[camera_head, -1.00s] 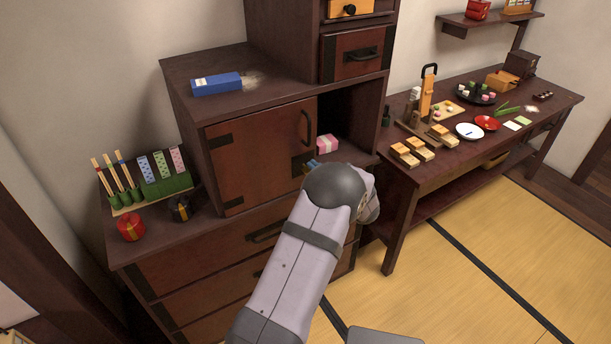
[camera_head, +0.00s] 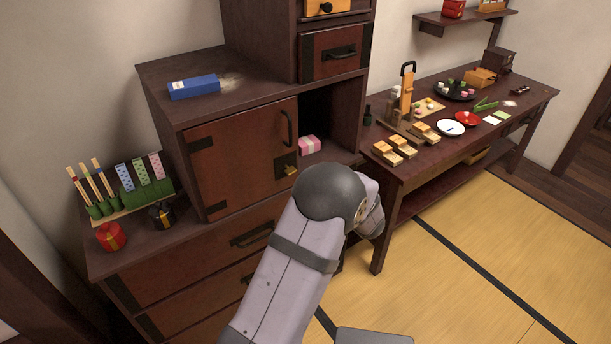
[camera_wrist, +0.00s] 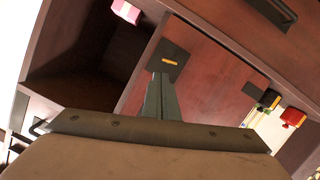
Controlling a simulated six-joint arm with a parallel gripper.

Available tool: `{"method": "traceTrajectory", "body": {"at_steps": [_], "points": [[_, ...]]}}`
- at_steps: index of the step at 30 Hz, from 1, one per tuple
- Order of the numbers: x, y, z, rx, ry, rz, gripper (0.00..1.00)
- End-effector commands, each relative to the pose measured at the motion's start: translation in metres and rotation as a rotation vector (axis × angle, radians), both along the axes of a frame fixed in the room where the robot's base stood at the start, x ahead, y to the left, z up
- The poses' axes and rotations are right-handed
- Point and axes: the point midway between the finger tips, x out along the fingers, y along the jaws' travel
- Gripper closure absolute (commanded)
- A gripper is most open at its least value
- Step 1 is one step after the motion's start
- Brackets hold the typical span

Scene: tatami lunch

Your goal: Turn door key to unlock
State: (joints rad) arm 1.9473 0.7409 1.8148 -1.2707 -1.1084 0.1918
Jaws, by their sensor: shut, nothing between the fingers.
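The red-brown cabinet door (camera_head: 240,155) covers the left part of its cabinet, with a dark handle at its right edge. A dark lock plate (camera_head: 281,163) sits at the door's lower right, with a yellow key (camera_head: 291,170) in it. In the wrist view the key (camera_wrist: 169,62) is a short yellow strip on the dark plate. My gripper (camera_wrist: 160,76) is shut and empty. Its fingertips point at the plate, just below the key in the picture; whether they touch the plate is unclear. In the head view my arm hides the gripper.
An open compartment right of the door holds a pink box (camera_head: 309,146). A red pot (camera_head: 111,236) and a black pot (camera_head: 161,215) stand on the ledge at left. A blue box (camera_head: 194,87) lies on top. A food table (camera_head: 385,190) stands at right.

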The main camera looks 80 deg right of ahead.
Motion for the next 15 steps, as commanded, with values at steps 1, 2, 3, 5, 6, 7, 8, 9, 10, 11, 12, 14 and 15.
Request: {"method": "traceTrajectory", "body": {"at_steps": [1, 2, 3, 5, 6, 7, 8, 9, 10, 11, 12, 14, 15], "points": [[-0.001, 0.001, 0.001, 0.0, 0.0, -0.001, 1.0], [-0.002, 0.002, 0.001, -0.001, 0.001, -0.001, 1.0], [-0.002, 0.002, 0.001, -0.001, 0.001, 0.0, 0.9], [-0.002, 0.003, -0.003, 0.003, -0.001, 0.001, 0.76], [-0.001, 0.004, -0.009, 0.013, -0.004, 0.001, 0.67], [-0.001, 0.005, -0.015, 0.022, -0.008, 0.0, 0.59], [0.0, 0.006, -0.023, 0.035, -0.014, 0.0, 0.56], [0.001, 0.008, -0.035, 0.054, -0.021, 0.001, 0.56], [0.002, 0.01, -0.046, 0.069, -0.028, 0.001, 0.56], [0.002, 0.01, -0.056, 0.082, -0.033, 0.001, 0.56], [0.002, 0.011, -0.071, 0.1, -0.041, 0.0, 0.56], [0.002, 0.009, -0.089, 0.115, -0.057, -0.002, 0.56], [0.002, 0.008, -0.097, 0.117, -0.073, 0.0, 0.56]]}}
